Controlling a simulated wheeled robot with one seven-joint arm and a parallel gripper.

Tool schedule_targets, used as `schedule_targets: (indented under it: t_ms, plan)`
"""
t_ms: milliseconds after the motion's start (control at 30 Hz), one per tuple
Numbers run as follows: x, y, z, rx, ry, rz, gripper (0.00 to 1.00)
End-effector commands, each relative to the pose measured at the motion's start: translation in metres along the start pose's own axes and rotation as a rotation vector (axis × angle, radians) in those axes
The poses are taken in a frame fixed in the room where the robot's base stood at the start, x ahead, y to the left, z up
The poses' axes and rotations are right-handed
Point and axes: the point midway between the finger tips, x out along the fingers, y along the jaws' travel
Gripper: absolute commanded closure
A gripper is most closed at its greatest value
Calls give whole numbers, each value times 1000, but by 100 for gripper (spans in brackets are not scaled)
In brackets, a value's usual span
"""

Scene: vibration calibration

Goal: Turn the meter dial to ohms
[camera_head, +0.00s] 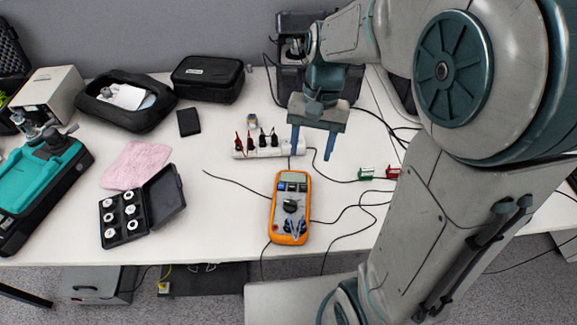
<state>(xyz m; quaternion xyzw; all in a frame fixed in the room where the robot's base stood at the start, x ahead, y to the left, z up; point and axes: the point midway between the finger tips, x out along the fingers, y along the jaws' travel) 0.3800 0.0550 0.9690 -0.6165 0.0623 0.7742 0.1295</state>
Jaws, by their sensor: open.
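The orange multimeter (290,233) lies face up on the white table, near its front edge. Its grey screen is at the top end, and a dark round dial (290,206) is in the middle of its face. I cannot read the dial's setting at this size. Dark leads or clips lie over the meter's lower face. My gripper (311,158) points down with its two blue fingers apart and nothing between them. It appears above the table, beyond the meter and slightly to its right in the picture.
A white strip with red and black plugs (262,148) lies behind the meter. Black cables cross the table around it. An open black case (150,205), a pink cloth (135,165) and a teal device (38,185) are at left. Green and red clips (378,173) lie at right.

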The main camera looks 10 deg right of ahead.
Motion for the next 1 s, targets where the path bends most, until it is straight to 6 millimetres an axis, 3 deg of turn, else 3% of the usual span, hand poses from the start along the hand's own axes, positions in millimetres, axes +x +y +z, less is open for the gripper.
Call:
schedule_targets:
  t_ms: [200,467,1000]
  plan:
    - [24,-24,-22,76,-125,27,47]
    - [39,-29,-26,99,-160,37,47]
    - [142,-26,-9,98,-158,37,47]
